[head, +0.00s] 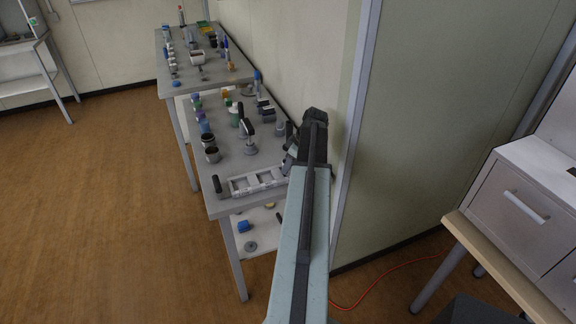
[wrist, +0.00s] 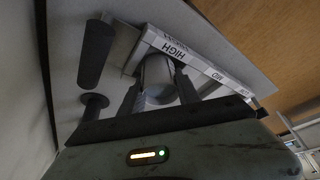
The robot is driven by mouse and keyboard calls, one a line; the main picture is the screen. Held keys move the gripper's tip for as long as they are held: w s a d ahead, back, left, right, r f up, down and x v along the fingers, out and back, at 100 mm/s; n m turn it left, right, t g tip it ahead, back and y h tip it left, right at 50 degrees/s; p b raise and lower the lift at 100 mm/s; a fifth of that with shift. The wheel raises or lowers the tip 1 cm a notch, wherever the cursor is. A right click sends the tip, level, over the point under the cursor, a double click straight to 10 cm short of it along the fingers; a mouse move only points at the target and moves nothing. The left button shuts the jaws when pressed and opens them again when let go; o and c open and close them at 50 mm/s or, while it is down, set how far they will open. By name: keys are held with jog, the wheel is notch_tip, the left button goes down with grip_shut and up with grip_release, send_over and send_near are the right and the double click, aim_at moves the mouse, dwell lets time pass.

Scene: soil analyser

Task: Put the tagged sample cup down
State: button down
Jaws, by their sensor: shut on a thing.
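My gripper (wrist: 159,88) is shut on a grey cylindrical cup (wrist: 157,72), with one finger on each side of it. I take this to be the sample cup; no tag shows on it. The cup is beside the HIGH end of a white rack (wrist: 206,66) labelled HIGH and MID, with a third label partly hidden. I cannot tell whether the cup touches the rack or the table. In the head view the rack (head: 258,182) lies at the near end of the grey table (head: 228,207). My gripper (head: 290,161) is at its right end, and the cup is hidden there.
A black upright cylinder (wrist: 95,52) and a dark round knob (wrist: 93,106) stand close by on the left in the wrist view. A wall borders the right side.

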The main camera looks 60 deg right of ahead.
jog(key=shift+f, duration=0.1)
jog(key=c, duration=1.1)
grip_release()
jog(key=shift+c, duration=0.2)
jog(key=shift+r+p, duration=0.45)
jog(key=shift+r, duration=0.15)
jog(key=p+v, duration=1)
jog(key=v, duration=0.1)
jog(key=shift+s, duration=0.2)
